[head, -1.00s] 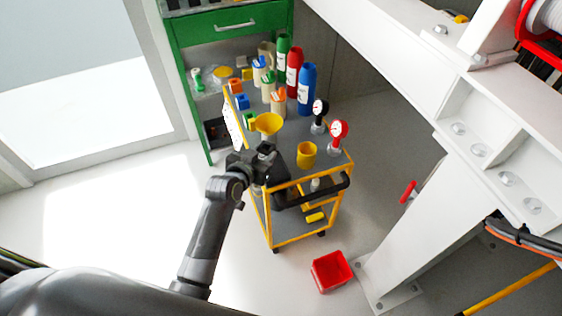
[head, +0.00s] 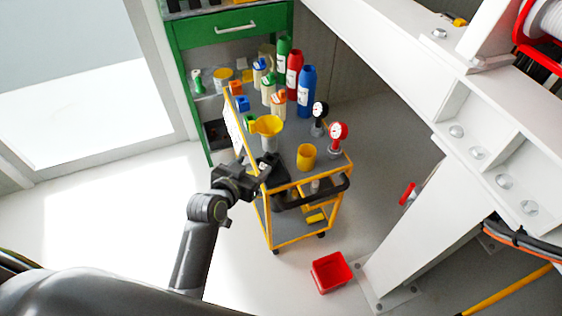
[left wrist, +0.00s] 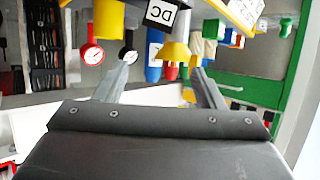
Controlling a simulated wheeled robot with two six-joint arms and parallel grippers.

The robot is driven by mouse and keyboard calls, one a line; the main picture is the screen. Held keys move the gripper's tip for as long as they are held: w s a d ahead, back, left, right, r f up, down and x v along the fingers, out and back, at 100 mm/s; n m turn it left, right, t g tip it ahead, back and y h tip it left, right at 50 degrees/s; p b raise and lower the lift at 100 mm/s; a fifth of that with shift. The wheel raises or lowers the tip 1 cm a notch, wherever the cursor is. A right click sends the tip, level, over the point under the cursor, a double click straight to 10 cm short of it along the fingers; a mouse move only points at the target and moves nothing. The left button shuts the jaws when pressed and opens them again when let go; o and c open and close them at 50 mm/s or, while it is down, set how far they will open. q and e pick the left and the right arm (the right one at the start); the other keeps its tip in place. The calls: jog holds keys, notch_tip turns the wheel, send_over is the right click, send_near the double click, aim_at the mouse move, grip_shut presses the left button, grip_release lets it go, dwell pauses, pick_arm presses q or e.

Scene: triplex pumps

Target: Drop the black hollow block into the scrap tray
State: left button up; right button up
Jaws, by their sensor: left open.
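My left gripper (head: 262,168) is at the near left corner of the yellow-framed cart. In the left wrist view its two fingers (left wrist: 162,90) are apart, with nothing held between them. A dark shape (head: 275,177) shows at the cart's corner just beyond the gripper; I cannot tell whether it is the black hollow block or part of the cart. A red open tray (head: 331,272), which looks like the scrap tray, stands on the floor in front of the cart, to the gripper's lower right. My right gripper is not in view.
The cart top (head: 286,150) carries a yellow funnel (head: 267,126), a yellow cup (head: 306,155), two gauges (head: 338,132), small coloured boxes and several bottles (head: 306,88). A green cabinet (head: 230,30) stands behind. A white steel frame (head: 420,200) rises at right. Floor left of the cart is clear.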

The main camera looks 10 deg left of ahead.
pick_arm(q)
jog(key=v, duration=1)
jog(key=shift+s+r, duration=0.25)
jog(key=shift+s, duration=0.05)
jog(key=shift+f, duration=0.15)
